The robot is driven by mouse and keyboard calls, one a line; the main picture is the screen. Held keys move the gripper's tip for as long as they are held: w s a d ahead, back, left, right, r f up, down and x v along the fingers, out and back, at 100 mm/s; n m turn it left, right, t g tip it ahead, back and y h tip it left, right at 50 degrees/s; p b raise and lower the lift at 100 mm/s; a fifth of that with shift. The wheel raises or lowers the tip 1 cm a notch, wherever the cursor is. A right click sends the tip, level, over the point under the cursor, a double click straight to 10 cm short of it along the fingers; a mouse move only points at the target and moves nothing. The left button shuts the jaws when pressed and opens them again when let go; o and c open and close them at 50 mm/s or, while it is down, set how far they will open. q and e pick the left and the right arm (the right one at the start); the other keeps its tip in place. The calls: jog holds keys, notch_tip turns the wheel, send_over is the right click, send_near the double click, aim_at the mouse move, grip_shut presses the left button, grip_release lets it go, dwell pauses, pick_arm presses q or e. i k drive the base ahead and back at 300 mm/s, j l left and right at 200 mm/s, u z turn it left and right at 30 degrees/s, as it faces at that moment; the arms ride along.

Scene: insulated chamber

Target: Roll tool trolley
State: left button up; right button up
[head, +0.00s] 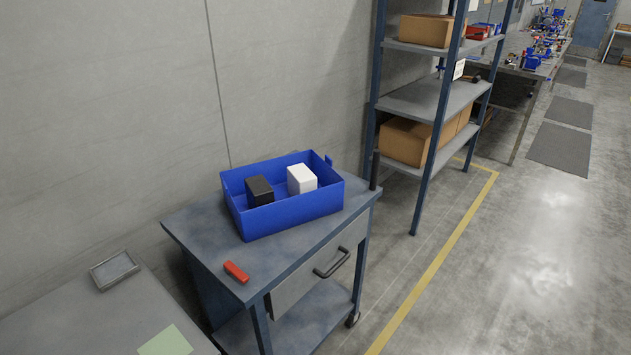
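The tool trolley (190,233) is a blue-grey cart with a flat top, a drawer with a dark handle (332,263), a lower shelf (311,317) and a caster (352,319) at its front right leg. A dark upright bar (374,170) stands at the right end of its top. A blue bin (293,217) on top holds a black block (259,191) and a white block (301,179). A small red object (236,271) lies near the top's front left corner. Neither gripper is in view.
A shelf rack (425,100) with cardboard boxes (404,141) stands beyond the trolley, against the wall. A grey table (85,319) with a small tray (114,270) and a green sheet (166,342) is at lower left. Open floor (520,265) lies right of the yellow line (432,270).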

aim_at(206, 233)
jog(key=i+l+u, duration=0.15)
jog(key=u, duration=0.35)
jog(key=i+l+u, duration=0.1)
jog(key=l+u, duration=0.25)
jog(key=u, duration=0.15)
jog(key=i+l+u, duration=0.15)
jog(key=l, duration=0.3)
jog(key=l+u, duration=0.15)
jog(key=l, duration=0.3)
